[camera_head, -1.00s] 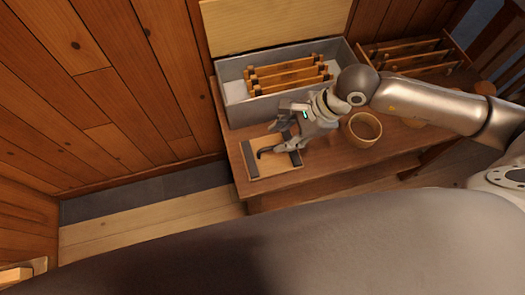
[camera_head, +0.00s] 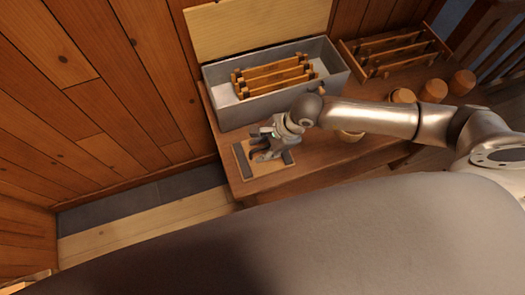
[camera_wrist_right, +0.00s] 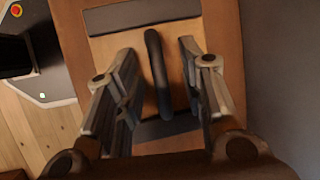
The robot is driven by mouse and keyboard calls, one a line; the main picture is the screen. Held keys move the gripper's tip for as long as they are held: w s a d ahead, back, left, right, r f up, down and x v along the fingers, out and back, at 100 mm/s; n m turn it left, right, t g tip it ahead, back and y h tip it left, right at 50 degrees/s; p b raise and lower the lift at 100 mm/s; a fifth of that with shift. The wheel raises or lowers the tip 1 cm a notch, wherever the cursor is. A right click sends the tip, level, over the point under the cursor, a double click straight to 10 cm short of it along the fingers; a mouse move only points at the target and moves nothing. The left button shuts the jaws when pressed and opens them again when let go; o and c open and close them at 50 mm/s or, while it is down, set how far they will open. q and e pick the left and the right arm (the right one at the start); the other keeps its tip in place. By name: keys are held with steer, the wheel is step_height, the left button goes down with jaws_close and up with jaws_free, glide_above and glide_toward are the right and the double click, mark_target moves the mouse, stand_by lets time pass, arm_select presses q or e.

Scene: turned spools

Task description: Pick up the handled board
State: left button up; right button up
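The handled board (camera_head: 243,152) is a light wooden panel with dark strips at two ends, lying flat near the left front of the wooden bench. My right gripper (camera_head: 258,152) is over it and covers much of its middle. In the right wrist view, the board (camera_wrist_right: 190,98) shows its black bar handle (camera_wrist_right: 157,75) between the fingers of my right gripper (camera_wrist_right: 157,62). The fingers are open, one on each side of the handle, with gaps to both. My left gripper is not in view.
A grey open box (camera_head: 232,115) with wooden racks (camera_head: 275,77) stands behind the board. Another rack (camera_head: 395,52) and several turned wooden pieces (camera_head: 433,90) are to the right. My right arm partly hides a round wooden bowl (camera_head: 350,136).

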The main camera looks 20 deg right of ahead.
steer(key=shift+a+f, duration=0.1)
steer(key=shift+f, duration=0.15)
jaws_close()
steer(key=shift+r, duration=0.1)
stand_by(0.4)
